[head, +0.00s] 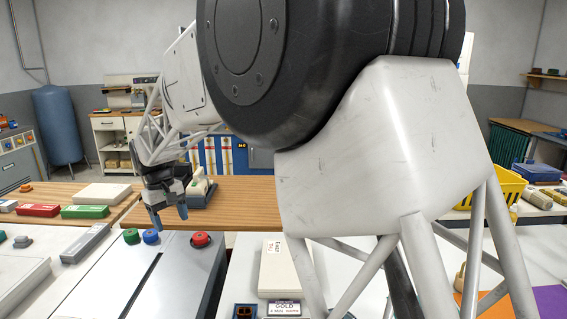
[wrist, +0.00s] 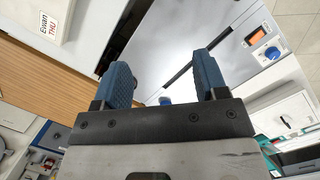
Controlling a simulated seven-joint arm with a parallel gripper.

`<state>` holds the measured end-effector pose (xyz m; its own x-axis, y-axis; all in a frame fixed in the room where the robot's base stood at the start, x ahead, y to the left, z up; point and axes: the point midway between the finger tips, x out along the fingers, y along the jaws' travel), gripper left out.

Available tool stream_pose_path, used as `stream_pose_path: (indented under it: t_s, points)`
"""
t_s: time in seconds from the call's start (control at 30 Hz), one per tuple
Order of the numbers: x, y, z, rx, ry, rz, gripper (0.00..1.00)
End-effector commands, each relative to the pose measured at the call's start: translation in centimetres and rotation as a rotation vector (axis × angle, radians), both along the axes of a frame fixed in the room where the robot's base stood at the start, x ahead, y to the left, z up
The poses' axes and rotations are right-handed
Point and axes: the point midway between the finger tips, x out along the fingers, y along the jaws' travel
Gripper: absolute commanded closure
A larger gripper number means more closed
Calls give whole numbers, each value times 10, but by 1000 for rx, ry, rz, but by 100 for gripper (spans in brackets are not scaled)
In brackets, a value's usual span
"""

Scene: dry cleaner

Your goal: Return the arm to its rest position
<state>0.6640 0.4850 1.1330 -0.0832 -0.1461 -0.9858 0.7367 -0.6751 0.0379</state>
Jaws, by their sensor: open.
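My gripper (head: 170,218) hangs at the left of the head view, with its blue fingertips pointing down beyond the far end of a grey metal panel (head: 109,281). In the wrist view my gripper (wrist: 163,80) has its two blue fingers apart with nothing between them. My white arm and its large black joint fill the middle and right of the head view and hide much of the counter behind.
A yellow basket (head: 497,187) is at right. Red (head: 38,210) and green (head: 85,212) boxes lie at left.

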Motion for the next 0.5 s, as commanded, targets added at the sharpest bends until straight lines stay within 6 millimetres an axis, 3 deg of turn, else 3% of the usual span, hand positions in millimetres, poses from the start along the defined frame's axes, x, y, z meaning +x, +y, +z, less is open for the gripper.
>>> stream_pose_path:
  t_s: [0.1,0.5]
  points:
    - [-5,-41,16,15,-18,-47,34]
    - [-38,-164,50,62,-74,-198,34]
